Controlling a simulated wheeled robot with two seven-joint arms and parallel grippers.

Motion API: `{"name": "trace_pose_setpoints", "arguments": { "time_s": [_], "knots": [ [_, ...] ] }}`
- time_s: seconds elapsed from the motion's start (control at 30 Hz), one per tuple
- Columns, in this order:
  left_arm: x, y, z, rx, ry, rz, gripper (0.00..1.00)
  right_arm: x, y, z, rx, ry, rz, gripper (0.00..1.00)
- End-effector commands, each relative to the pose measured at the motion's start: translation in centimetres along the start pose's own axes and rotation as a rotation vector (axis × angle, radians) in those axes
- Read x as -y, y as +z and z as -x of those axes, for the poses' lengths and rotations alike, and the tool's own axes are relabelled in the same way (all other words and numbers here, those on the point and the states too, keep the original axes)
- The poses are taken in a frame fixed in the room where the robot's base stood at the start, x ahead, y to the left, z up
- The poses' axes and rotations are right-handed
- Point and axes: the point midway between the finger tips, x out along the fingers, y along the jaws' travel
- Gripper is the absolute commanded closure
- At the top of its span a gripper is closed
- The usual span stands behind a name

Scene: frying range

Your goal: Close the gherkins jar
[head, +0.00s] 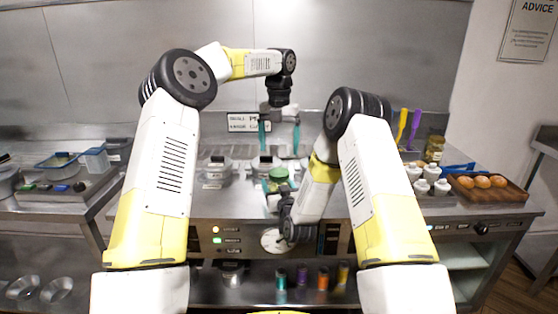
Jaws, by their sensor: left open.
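My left gripper (280,142) hangs fingers-down, open and empty, its two teal fingers apart above the middle of the range top. A green round piece (278,173) shows below it, at the end of my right arm; I cannot tell if it is a lid or a jar top. My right gripper (272,188) is low at the range front, mostly hidden by its own wrist, so its grip is unclear. A small jar with yellow-green contents (435,148) stands at the back right. I cannot tell for sure which jar holds gherkins.
At the right are white-topped bottles (421,186) and a wooden tray (509,192) of round brown items. A grey tray (62,190) with coloured pieces lies left. A wall closes the back.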

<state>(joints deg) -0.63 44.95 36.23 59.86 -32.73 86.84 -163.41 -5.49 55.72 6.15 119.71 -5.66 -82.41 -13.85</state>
Motion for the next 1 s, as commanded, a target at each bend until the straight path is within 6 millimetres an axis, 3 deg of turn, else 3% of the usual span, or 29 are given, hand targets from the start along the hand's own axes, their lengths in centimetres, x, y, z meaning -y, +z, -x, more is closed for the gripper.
{"name": "trace_pose_setpoints", "arguments": {
  "time_s": [0.2,0.57,0.6,0.73,1.0],
  "knots": [
    [0.0,0.0,3.0,0.001,0.000,-0.001,0.13,0.0,0.0,0.0,-0.001,0.000,0.000,1.00],
    [0.0,0.0,3.6,-0.001,0.000,0.000,0.13,0.0,0.0,0.0,-0.001,0.000,0.000,1.00],
    [0.0,0.0,3.6,-0.001,0.000,0.000,0.13,0.0,0.0,0.0,-0.001,0.000,0.000,0.28],
    [0.0,0.0,3.6,-0.001,0.000,0.000,0.13,0.0,0.0,0.0,-0.001,0.000,0.000,0.05],
    [0.0,0.0,3.6,0.000,0.000,0.000,0.13,0.0,0.0,0.0,0.000,0.000,0.000,0.05]
  ]
}}
